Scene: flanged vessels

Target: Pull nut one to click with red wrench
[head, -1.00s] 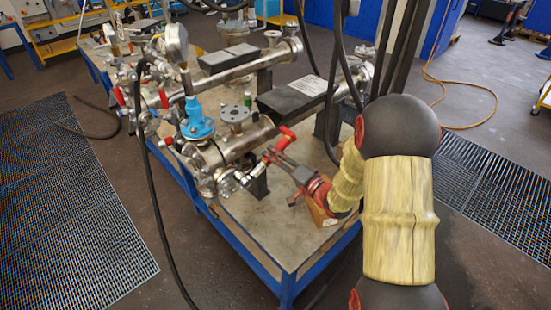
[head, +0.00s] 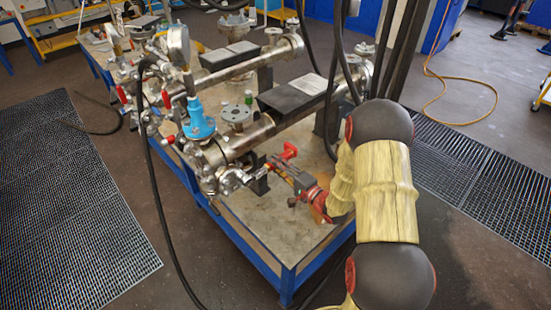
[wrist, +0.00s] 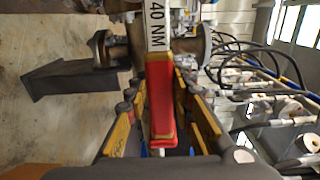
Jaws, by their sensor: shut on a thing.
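My gripper (head: 280,166) is shut on the red wrench (head: 288,151), which also shows in the wrist view (wrist: 160,85). There its red and yellow handle lies between my finger pads, and a white label reads "40 NM". In the head view the wrench's metal shaft reaches left to the near flanged end of the front vessel (head: 235,148). The wrench's head seems to be at the flange fittings, but I cannot tell whether it is seated on a nut. Nut one is too small or hidden to pick out.
The vessels stand on a blue-framed table (head: 255,235) with a bare near corner. A blue valve (head: 198,122), a pressure gauge (head: 178,45) and a black hose (head: 150,165) are to the left. Black hoses hang close above my arm.

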